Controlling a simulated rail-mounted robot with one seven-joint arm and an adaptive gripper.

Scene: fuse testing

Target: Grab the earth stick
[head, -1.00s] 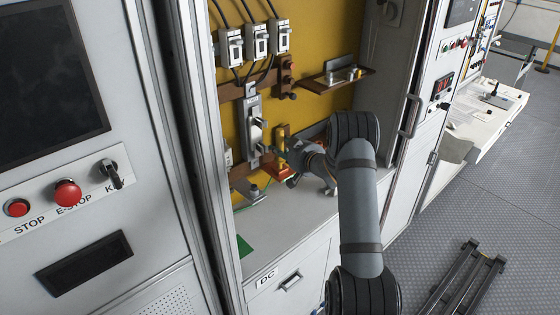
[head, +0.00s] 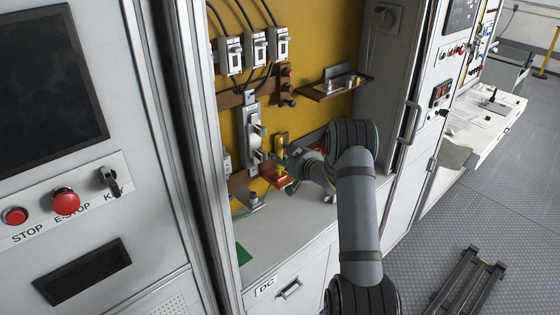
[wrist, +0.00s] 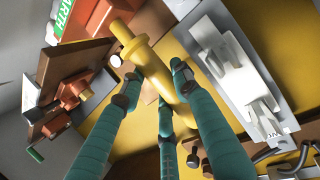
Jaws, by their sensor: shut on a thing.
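The earth stick is a yellow rod with a thicker collar (wrist: 135,48), next to a green EARTH label in the wrist view. It stands upright in the head view (head: 281,146), above an orange-brown base in the cabinet. My gripper (wrist: 155,88) has its teal fingers around the yellow rod, shut on it. In the head view my gripper (head: 290,161) reaches in from the right at the stick, and its fingers are small and partly unclear there.
A white fuse-like unit (head: 252,137) stands close left of the stick. A brown shelf (head: 336,88) juts out at the upper right. Breakers (head: 255,45) with black cables hang above. The cabinet's side wall and door handle (head: 411,117) are near my arm.

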